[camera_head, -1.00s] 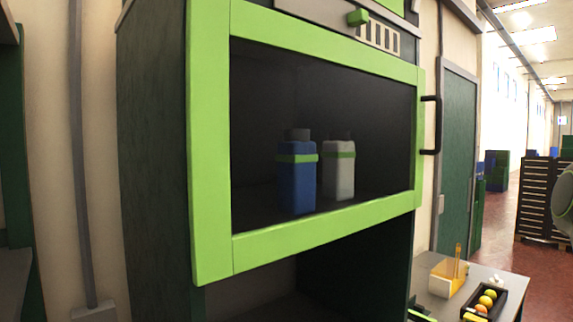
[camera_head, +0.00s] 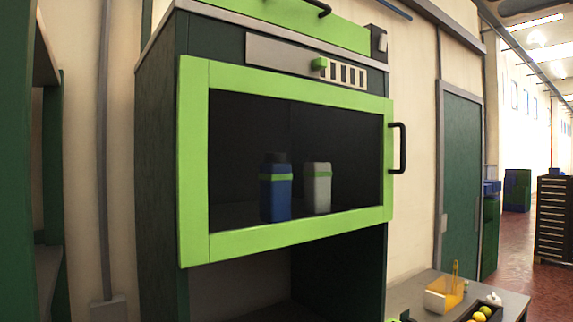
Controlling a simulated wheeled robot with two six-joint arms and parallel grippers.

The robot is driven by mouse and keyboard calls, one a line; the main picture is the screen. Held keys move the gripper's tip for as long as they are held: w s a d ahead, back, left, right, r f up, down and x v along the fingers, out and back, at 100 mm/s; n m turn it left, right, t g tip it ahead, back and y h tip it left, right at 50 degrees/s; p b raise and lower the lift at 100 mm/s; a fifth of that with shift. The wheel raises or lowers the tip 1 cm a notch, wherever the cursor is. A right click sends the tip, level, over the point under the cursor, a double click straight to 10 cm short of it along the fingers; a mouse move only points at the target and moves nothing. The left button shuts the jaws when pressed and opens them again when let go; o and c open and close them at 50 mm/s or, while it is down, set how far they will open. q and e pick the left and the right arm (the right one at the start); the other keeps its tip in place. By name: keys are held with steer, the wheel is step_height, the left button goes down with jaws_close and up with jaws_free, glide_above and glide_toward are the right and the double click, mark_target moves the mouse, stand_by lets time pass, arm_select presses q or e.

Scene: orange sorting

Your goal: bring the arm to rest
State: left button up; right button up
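Neither of my grippers shows in the head view. At the lower right, the oranges (camera_head: 481,314) sit in a black tray (camera_head: 494,307) on a grey table (camera_head: 512,299). The tray is cut off by the bottom edge of the picture. An orange-yellow holder (camera_head: 445,291) with a white front and an upright stick stands on the table behind the tray. A small white object (camera_head: 494,298) lies beside the tray.
A cabinet with a light-green framed glass door (camera_head: 192,170) fills the middle. Behind the glass stand a blue bottle (camera_head: 276,195) and a white bottle (camera_head: 317,190). A black handle (camera_head: 402,148) sticks out at its right. Dark crates (camera_head: 553,215) stand far right, with open red floor (camera_head: 518,250).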

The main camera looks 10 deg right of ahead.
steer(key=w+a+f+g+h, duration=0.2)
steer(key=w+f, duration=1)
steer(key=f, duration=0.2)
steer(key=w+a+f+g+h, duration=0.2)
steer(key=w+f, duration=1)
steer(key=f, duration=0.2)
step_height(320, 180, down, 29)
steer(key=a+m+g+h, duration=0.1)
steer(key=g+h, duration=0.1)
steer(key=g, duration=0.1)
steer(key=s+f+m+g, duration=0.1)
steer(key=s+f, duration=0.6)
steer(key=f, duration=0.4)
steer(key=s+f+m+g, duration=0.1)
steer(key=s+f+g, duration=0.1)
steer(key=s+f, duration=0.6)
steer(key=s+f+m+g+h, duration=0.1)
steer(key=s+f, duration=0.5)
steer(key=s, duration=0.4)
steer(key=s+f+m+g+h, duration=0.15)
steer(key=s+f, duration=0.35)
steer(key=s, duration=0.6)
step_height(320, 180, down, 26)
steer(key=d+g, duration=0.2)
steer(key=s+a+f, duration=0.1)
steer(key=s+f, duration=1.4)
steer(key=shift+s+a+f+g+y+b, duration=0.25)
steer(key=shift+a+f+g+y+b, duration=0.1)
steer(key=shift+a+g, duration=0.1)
